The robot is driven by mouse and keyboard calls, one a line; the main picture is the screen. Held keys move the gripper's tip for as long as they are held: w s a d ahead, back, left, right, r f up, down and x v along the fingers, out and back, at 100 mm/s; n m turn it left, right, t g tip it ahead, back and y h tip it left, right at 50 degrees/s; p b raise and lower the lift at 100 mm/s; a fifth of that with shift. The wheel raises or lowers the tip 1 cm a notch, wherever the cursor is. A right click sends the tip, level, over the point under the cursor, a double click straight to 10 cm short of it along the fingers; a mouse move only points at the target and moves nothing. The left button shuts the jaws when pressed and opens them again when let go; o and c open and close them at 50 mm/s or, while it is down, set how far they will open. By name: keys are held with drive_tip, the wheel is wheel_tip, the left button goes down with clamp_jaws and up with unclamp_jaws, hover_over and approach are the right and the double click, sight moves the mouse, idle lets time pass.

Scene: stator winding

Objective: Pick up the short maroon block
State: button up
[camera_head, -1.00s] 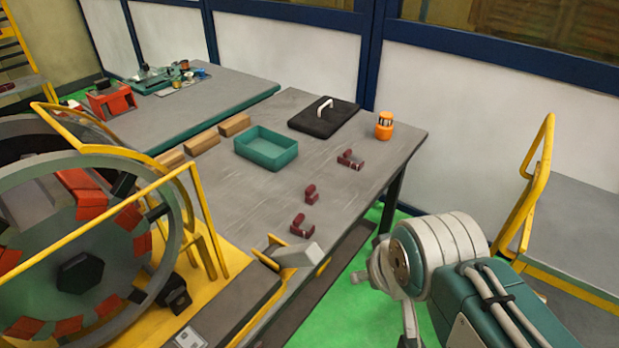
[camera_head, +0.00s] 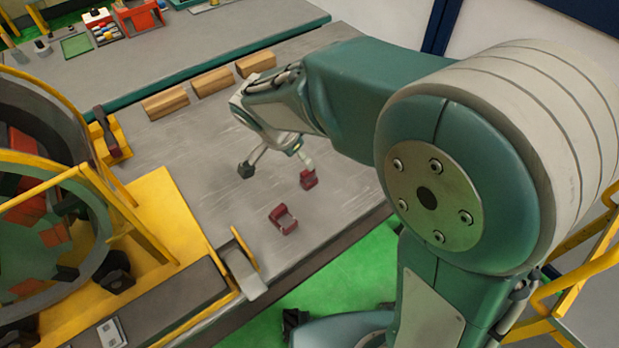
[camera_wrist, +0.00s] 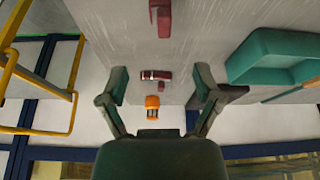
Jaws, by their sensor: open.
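A small maroon block (camera_head: 308,179) stands on the grey table in the head view, close to the right fingertip of my gripper (camera_head: 276,167). It looks the shortest of the maroon pieces. I cannot tell whether the fingertip touches it. A second maroon piece (camera_head: 284,219) lies nearer the table's front edge. In the wrist view my gripper (camera_wrist: 158,82) is open and empty. One maroon piece (camera_wrist: 160,18) shows at the top of that view. Another maroon piece with a pale band (camera_wrist: 156,75) appears between the fingers, well beyond them.
An orange lantern-like object (camera_wrist: 152,102) stands by the banded piece. A teal tray (camera_wrist: 275,58) is at right in the wrist view. Wooden blocks (camera_head: 211,82) line the table's far side. A yellow-framed stator machine (camera_head: 60,190) stands at left. Bare table (camera_head: 185,150) lies left of my gripper.

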sight(308, 173)
drive_tip(key=x, duration=0.6)
drive_tip(key=shift+w+a+f, duration=0.1)
drive_tip(key=shift+a+f, duration=0.2)
drive_tip(key=shift+f, duration=0.05)
drive_tip(key=x, duration=0.5)
drive_tip(key=shift+s+d, duration=0.1)
drive_tip(key=shift+s, duration=0.1)
clamp_jaws()
